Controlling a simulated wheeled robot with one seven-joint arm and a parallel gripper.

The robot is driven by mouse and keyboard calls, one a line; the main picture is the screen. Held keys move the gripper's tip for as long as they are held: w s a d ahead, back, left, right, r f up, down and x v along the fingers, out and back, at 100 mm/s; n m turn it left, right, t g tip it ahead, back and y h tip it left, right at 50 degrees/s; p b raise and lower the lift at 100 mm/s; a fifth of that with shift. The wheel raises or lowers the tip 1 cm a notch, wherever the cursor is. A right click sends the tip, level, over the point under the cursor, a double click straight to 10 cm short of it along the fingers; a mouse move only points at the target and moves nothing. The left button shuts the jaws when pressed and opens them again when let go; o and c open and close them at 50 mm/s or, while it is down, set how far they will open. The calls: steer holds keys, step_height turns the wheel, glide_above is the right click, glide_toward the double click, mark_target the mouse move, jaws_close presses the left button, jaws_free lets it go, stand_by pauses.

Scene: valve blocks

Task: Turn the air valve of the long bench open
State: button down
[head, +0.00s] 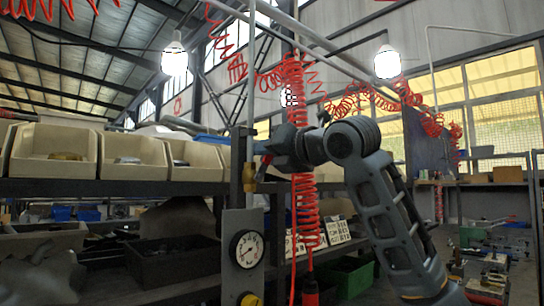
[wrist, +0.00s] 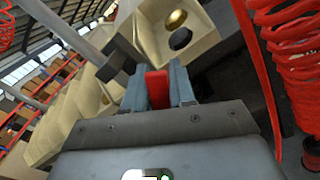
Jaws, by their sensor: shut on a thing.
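The air valve (head: 249,177) is a small brass-coloured body on the upright post at the end of the long bench, above a grey gauge panel. Its red lever (wrist: 157,90) shows between the two blue-grey fingers in the wrist view. My gripper (wrist: 157,72) is shut on this lever. In the head view my gripper (head: 264,150) reaches in from the right at the valve's height, and a bit of red shows at its fingers. Most of the lever is hidden by the fingers, and I cannot tell its exact angle to the pipe.
A round pressure gauge (head: 246,249) sits on the panel below. Cream bins (head: 54,151) line the shelf at left. A red coiled hose (head: 305,205) hangs close beside my arm. A grey pipe (wrist: 62,27) runs down to the valve area.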

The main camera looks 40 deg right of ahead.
steer(key=shift+a, duration=0.2)
steer(key=c, duration=1)
jaws_free()
steer(key=shift+c, duration=0.2)
steer(key=shift+a+r, duration=0.1)
